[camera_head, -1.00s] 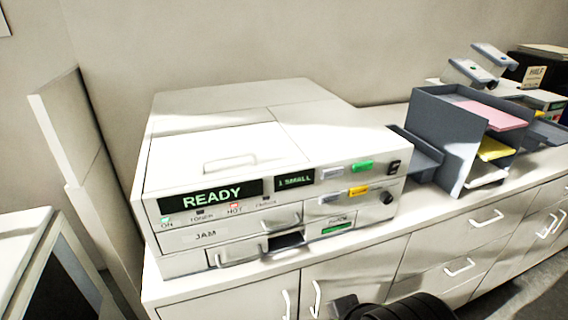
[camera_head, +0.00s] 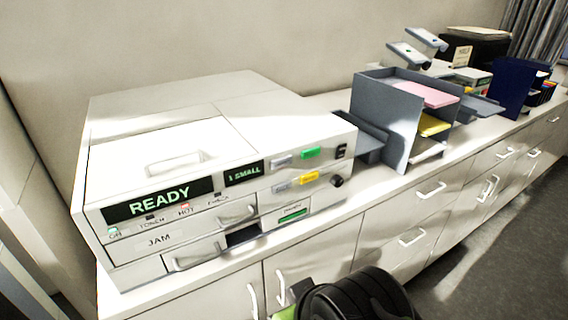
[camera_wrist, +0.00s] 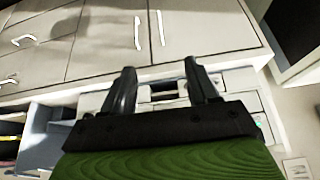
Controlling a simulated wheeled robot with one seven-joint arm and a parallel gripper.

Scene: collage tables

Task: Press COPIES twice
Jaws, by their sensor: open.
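The white copier (camera_head: 250,130) sits on the counter at the left of the head view. Its large display (camera_head: 158,201) reads READY and its small display (camera_head: 244,173) reads 1 SMALL. To the right of the displays are a grey button (camera_head: 281,160), a green button (camera_head: 310,153), another grey button (camera_head: 280,188) and a yellow button (camera_head: 309,177). Their labels are too small to read, so I cannot tell which is COPIES. My gripper (camera_wrist: 159,68) is open and empty in the wrist view, with the copier's front partly hidden behind it. My arm shows low in the head view.
A black switch (camera_head: 341,151) and black knob (camera_head: 337,181) are at the copier's right edge. A grey paper tray stand (camera_head: 385,115) stands right of the copier. White cabinets with handles run below the counter (camera_head: 350,200). Open floor (camera_head: 480,260) lies at the right.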

